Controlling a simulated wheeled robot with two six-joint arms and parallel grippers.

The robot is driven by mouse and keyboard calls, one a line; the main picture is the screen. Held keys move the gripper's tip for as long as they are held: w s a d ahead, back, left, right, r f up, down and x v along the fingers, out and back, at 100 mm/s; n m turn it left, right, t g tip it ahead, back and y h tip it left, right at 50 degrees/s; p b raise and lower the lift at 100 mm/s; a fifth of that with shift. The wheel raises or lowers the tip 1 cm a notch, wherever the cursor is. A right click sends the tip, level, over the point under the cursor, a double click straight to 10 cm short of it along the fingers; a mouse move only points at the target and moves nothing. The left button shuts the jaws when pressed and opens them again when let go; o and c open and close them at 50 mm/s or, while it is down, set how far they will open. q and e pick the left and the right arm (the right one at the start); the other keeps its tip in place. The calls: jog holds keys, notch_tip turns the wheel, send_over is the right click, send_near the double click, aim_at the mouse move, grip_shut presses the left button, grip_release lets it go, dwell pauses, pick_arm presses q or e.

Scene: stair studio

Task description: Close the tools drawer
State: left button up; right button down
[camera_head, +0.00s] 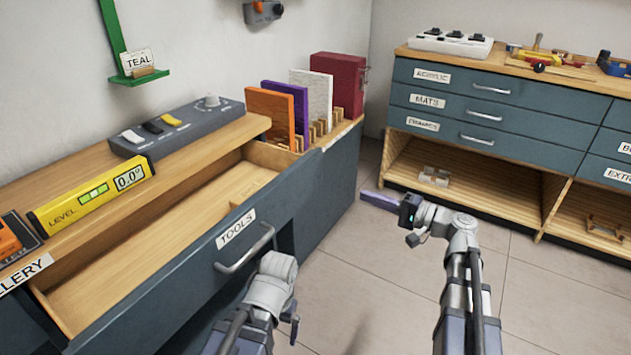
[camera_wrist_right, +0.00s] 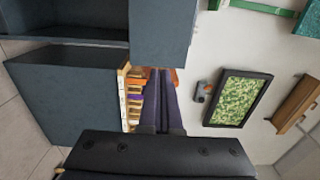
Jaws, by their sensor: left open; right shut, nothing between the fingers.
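The tools drawer (camera_head: 175,265) is pulled open from the wooden-topped bench on the left in the head view. Its dark blue front carries a TOOLS label (camera_head: 236,228) and a grey bar handle (camera_head: 246,250). The pale wooden inside shows a low divider and looks empty. My left gripper (camera_head: 272,275) is open, close by the handle at the drawer front; its fingers are mostly hidden, so I cannot tell whether they touch the handle. My right gripper (camera_head: 380,200) is shut and empty, held over the floor right of the bench. Its fingers also show in the right wrist view (camera_wrist_right: 158,100).
A yellow level (camera_head: 92,195) and a grey switch box (camera_head: 178,126) sit on the bench top. Coloured panels stand in a rack (camera_head: 290,110) at its far end. A second blue drawer cabinet (camera_head: 490,110) stands at the right. Tiled floor lies clear between them.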

aim_at(313, 178)
jog(key=x, duration=1.4)
jog(key=shift+w+a, duration=0.1)
jog(key=x, duration=1.9)
pick_arm(q)
jog(key=shift+d, duration=0.1)
pick_arm(e)
jog(key=shift+w+a, duration=0.15)
jog(key=shift+w, duration=0.05)
pick_arm(q)
jog(key=shift+s, duration=0.1)
pick_arm(e)
jog(key=shift+a, duration=0.1)
jog(key=shift+s+d, duration=0.25)
jog(key=v, duration=0.5)
jog(key=shift+s+d, duration=0.2)
jog(key=shift+d, duration=0.15)
pick_arm(q)
jog(key=shift+d, duration=0.8)
pick_arm(e)
jog(key=v, duration=0.8)
jog(key=shift+s+d+f, duration=0.1)
jog(key=shift+s, duration=0.05)
